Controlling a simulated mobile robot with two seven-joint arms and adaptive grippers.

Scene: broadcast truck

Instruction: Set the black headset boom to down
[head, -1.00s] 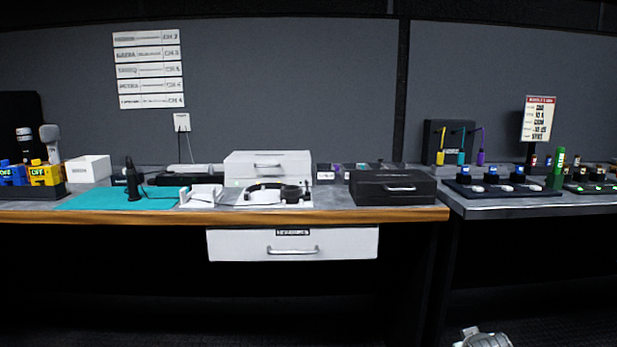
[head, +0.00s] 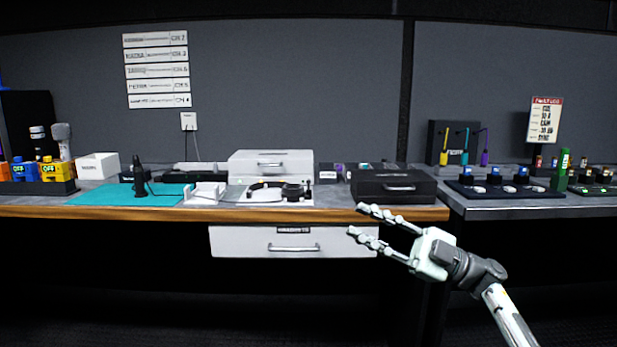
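My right gripper (head: 357,221) is in the head view at the lower right, in front of the desk edge. Its two fingers are spread apart with nothing between them. It is right of the headset and apart from it. My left gripper is not in view.
A white drawer box (head: 270,164) stands behind the headset and a black case (head: 393,187) to its right. A white drawer front (head: 294,243) is under the desk's wooden edge (head: 150,212). A teal mat (head: 110,195) lies to the left.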

